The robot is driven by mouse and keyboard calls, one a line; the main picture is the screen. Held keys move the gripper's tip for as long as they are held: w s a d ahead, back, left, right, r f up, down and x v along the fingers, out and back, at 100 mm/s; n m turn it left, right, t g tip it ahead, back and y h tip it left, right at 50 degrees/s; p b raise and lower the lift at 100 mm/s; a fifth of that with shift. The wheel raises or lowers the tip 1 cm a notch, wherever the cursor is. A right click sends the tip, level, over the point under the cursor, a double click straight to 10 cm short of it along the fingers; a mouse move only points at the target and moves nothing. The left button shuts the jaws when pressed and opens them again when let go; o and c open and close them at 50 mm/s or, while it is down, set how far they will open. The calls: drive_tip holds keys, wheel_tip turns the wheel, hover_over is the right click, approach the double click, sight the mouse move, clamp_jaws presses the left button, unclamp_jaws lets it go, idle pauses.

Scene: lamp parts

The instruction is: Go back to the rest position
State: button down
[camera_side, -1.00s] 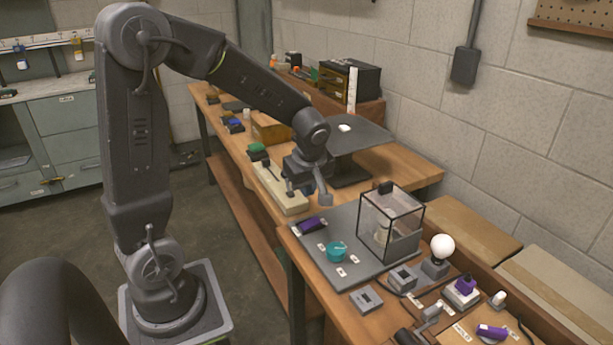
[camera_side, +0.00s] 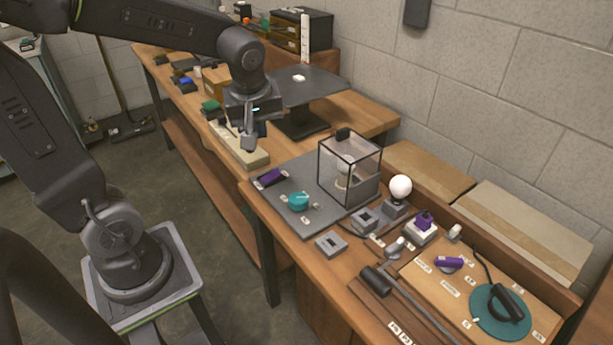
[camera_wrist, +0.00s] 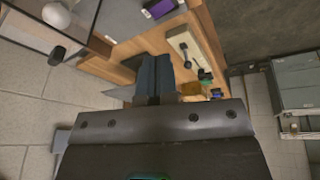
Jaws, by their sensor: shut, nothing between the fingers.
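My gripper (camera_side: 249,143) hangs in the air over the bench, near the beige block with a lever (camera_side: 241,150). It points down in the side view, and its fingers are together with nothing between them. In the wrist view my gripper (camera_wrist: 154,82) shows its two fingers side by side, closed. The lamp parts stand apart from it: a white bulb (camera_side: 400,187) upright in a grey socket, a clear case (camera_side: 362,160) with a pale object inside, a teal round part (camera_side: 299,201) and a purple part (camera_side: 270,178) on the grey mat (camera_side: 310,228).
A dark raised platform (camera_side: 310,86) stands behind my gripper. A block wall borders the bench's far side. The floor between my base and the bench is clear.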

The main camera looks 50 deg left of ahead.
drive_tip(key=s+d+r+m+t+h, duration=0.35)
drive_tip(key=s+d+m, duration=0.6)
drive_tip(key=m, duration=0.35)
drive_tip(key=g, duration=0.4)
hover_over(277, 172)
drive_tip(key=s, duration=0.3)
wheel_tip(277, 172, down, 7)
drive_tip(key=shift+m+y, duration=0.3)
drive_tip(key=shift+y, duration=0.05)
drive_tip(key=w+f, duration=0.1)
drive_tip(key=f, duration=0.8)
drive_tip(key=w+f, duration=0.1)
drive_tip(key=f, duration=0.3)
drive_tip(key=shift+w+f, duration=0.2)
drive_tip(key=shift+w, duration=0.1)
